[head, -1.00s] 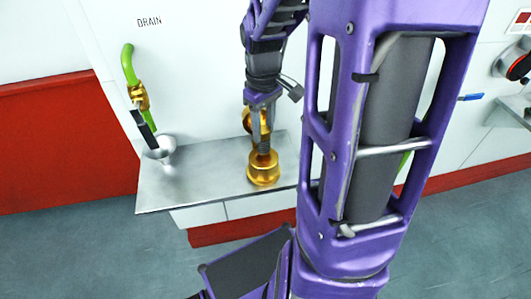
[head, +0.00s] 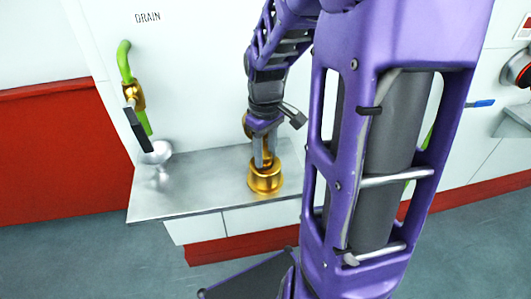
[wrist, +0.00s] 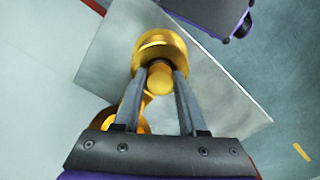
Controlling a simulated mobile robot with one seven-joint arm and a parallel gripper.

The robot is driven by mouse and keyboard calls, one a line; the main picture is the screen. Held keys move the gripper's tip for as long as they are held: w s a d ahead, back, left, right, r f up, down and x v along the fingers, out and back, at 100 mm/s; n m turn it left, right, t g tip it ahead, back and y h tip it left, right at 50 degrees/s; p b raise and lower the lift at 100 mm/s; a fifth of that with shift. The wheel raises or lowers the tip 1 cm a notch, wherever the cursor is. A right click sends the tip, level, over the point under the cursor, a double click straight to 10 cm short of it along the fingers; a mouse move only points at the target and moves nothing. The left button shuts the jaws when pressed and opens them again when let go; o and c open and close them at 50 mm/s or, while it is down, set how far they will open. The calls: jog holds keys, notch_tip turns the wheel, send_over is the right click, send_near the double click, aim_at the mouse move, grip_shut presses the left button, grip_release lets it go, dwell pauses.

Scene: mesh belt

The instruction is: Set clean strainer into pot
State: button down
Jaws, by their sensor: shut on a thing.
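The gold pot (head: 265,182) stands upright on the steel shelf; it also shows in the wrist view (wrist: 160,42). My gripper (head: 263,160) points down over it. In the wrist view my two fingers (wrist: 160,74) close on a rounded gold top piece (wrist: 158,80), which I take for the strainer. It lies at the pot's near side in that view. The fingers and the pot hide the rest of it. I cannot tell how deep it sits in the pot or whether it touches the rim.
The steel shelf (head: 185,188) is bare left of the pot. A silver funnel (head: 157,152) stands at its left end under a brass valve (head: 134,95) with a green pipe (head: 124,58). Another brass fitting (wrist: 140,120) is partly hidden behind my gripper, close to the wall.

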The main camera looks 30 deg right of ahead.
aim_at(265, 154)
jog(key=shift+c, duration=2.3)
grip_release()
jog(key=shift+f, duration=0.1)
notch_tip(265, 154, up, 12)
jog(key=p, duration=0.3)
jog(key=shift+r, duration=0.2)
